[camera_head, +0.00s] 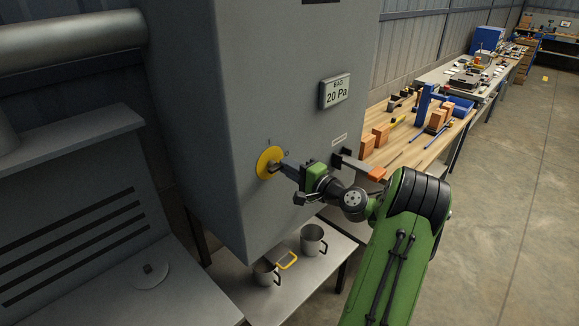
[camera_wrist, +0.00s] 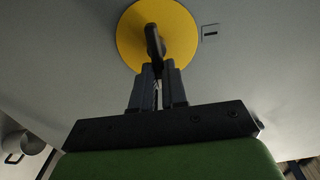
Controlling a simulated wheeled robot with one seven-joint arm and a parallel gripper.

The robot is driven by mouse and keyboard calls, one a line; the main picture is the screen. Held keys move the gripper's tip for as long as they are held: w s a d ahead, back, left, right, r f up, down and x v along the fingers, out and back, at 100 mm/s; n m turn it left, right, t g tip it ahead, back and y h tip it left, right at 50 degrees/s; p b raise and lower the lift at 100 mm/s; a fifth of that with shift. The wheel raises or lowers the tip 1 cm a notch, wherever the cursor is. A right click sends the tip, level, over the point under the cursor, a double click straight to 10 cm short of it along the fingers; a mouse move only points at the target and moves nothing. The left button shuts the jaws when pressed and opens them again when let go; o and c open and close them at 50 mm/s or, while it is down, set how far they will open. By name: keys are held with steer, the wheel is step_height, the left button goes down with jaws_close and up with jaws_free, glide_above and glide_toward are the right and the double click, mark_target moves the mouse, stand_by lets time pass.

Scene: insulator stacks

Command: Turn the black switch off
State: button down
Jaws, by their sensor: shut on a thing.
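The black switch (camera_wrist: 153,45) is a narrow dark handle on a round yellow plate (camera_wrist: 183,48), set on the front of a grey cabinet. In the head view the yellow plate (camera_head: 266,160) is at the centre left, with the switch (camera_head: 275,168) mostly hidden by my gripper. My gripper (camera_head: 284,169) reaches it from the right. In the wrist view my gripper (camera_wrist: 156,70) has its two fingers closed around the lower end of the switch handle. The handle stands nearly upright in that view, tilted slightly.
A lever with an orange grip (camera_head: 377,173) sticks out on the right. Metal mugs (camera_head: 313,239) stand on a low table below. A wooden workbench (camera_head: 415,150) with blocks and tools is behind.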

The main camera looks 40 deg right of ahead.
steer(key=shift+f, duration=0.1)
steer(key=c, duration=1.2)
jaws_free()
steer(key=shift+o, duration=0.2)
steer(key=s+b, duration=0.2)
steer(key=s, duration=1.3)
steer(key=shift+s+d, duration=0.25)
steer(key=shift+s, duration=0.15)
